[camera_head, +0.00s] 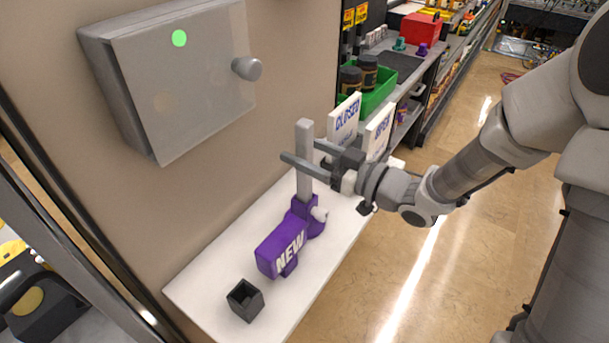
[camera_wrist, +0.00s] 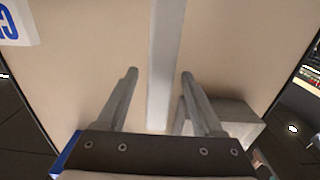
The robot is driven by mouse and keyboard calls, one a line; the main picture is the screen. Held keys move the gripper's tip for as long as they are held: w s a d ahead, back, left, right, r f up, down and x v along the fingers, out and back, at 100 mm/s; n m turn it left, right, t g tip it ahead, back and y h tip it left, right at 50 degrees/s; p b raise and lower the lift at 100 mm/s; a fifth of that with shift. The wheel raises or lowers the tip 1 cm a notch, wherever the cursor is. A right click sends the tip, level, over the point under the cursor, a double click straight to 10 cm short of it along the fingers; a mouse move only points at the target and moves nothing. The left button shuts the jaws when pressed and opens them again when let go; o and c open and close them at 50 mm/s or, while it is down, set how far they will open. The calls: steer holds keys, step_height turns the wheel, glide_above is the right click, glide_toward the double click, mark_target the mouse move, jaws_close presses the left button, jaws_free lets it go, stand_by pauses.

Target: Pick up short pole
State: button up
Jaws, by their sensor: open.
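A light grey square pole (camera_head: 304,135) stands upright in the purple vacuum pump body (camera_head: 283,240) marked NEW, on a white shelf. My gripper (camera_head: 300,149) reaches in from the right at the pole's middle height. Its jaws are open, one finger passing in front of the pole and the other ending behind it. In the wrist view the pole (camera_wrist: 165,45) runs between the two open fingers (camera_wrist: 160,73), with a gap on each side. The pole's lower end is out of sight in that view.
A small black open box (camera_head: 245,300) stands at the front of the white shelf (camera_head: 210,280). A grey wall cabinet (camera_head: 185,90) with a knob hangs above. Open floor lies to the right.

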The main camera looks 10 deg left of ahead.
steer(key=x, duration=0.3)
steer(key=shift+a, duration=0.1)
jaws_close()
stand_by(1.3)
